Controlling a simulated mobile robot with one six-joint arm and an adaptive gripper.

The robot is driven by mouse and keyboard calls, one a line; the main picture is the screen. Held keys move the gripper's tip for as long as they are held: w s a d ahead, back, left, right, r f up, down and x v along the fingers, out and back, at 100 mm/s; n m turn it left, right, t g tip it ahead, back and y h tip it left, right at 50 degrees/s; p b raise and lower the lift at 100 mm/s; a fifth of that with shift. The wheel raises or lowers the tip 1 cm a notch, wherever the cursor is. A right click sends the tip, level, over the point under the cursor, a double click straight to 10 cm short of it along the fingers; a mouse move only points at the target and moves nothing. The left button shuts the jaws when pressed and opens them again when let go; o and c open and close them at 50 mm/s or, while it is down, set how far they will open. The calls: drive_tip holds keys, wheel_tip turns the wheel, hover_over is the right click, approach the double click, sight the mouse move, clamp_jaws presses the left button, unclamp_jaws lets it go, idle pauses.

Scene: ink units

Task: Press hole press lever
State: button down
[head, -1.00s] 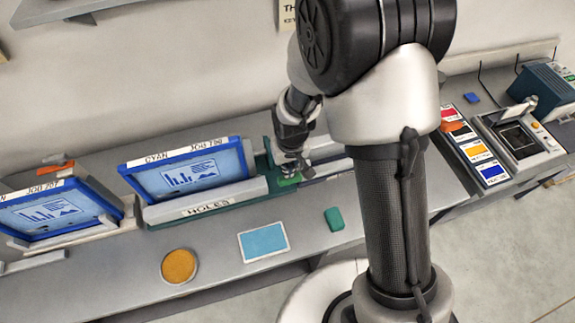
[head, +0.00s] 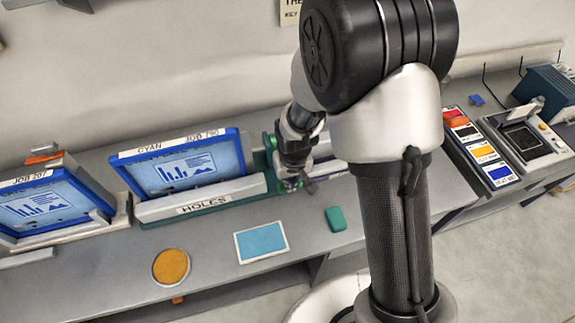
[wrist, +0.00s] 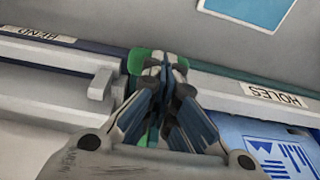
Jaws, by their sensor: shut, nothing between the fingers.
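The hole press (head: 205,203), a long grey and green unit labelled HOLES, stands on the bench below a blue-framed panel marked CYAN. Its label also shows in the wrist view (wrist: 275,95). At its right end is a dark green upright part (head: 262,160). My gripper (head: 291,184) is at that end, pointing down with its fingers together and empty. In the wrist view the closed fingertips (wrist: 163,64) are over a bright green lever pad (wrist: 137,62), which they partly hide. I cannot tell whether they touch it or how far it is pressed.
A unit labelled BEND (wrist: 40,32) with a grey handle (wrist: 100,85) adjoins the press. On the bench front are an orange disc (head: 171,266), a blue card (head: 261,242) and a green block (head: 335,219). A second blue-framed panel (head: 50,210) stands left.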

drive_tip(key=shift+r, duration=0.1)
drive_tip(key=shift+r+p, duration=0.3)
wheel_tip(320, 180, up, 5)
drive_tip(key=p, duration=0.2)
drive_tip(key=shift+f+p, duration=0.2)
drive_tip(key=shift+p, duration=0.15)
drive_tip(key=s+d+r, duration=0.1)
drive_tip(key=s+r, duration=0.3)
drive_tip(key=r, duration=0.3)
drive_tip(key=shift+s+r, duration=0.15)
drive_tip(key=shift+r, duration=0.2)
drive_tip(key=shift+d, duration=0.1)
